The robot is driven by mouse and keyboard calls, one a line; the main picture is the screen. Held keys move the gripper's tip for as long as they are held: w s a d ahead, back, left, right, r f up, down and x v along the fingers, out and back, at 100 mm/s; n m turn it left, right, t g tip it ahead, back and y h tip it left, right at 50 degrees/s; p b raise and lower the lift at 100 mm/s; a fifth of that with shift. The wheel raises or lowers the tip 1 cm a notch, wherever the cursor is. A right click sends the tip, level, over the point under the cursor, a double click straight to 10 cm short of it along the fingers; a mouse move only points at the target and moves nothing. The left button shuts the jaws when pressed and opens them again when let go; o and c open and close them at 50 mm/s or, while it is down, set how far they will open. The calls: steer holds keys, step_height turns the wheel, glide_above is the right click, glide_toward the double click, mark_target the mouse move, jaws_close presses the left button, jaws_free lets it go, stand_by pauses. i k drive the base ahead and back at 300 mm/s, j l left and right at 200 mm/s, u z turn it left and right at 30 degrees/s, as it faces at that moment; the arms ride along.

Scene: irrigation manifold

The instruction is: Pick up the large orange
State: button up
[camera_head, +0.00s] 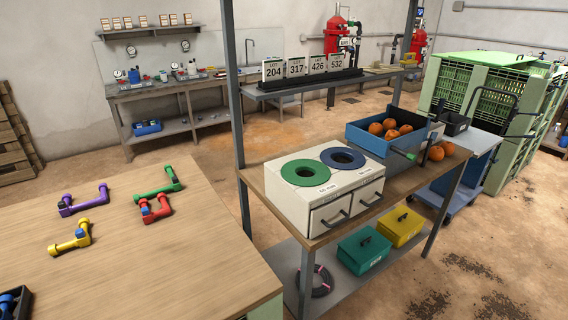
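Several orange fruits (390,124) lie in a blue open bin (371,144) on the wooden-topped bench, right of the middle. Two more oranges sit on the bench top just right of the bin, a front one (436,153) and one beside it (448,148). They look close in size, so I cannot tell for sure which orange is the large one. The bin wall hides the lower parts of those inside. My gripper is not in view.
A white box (324,195) with green and blue ring openings stands left of the bin. Lot number cards (297,66) stand on the shelf above. Coloured pipe fittings (156,208) lie on the near left table (160,265). Green crates (480,90) stand at right; floor is open front right.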

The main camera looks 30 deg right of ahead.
mark_target(435, 154)
steer(key=z, duration=1.55)
steer(key=i+l+u, duration=0.1)
steer(key=i+l, duration=0.15)
steer(key=i+l+u, duration=0.1)
steer(key=i+l, duration=0.15)
steer(key=l, duration=0.15)
steer(key=i+l+u, duration=0.1)
steer(key=l, duration=0.25)
steer(key=i+l+u, duration=0.1)
steer(key=i+l, duration=0.25)
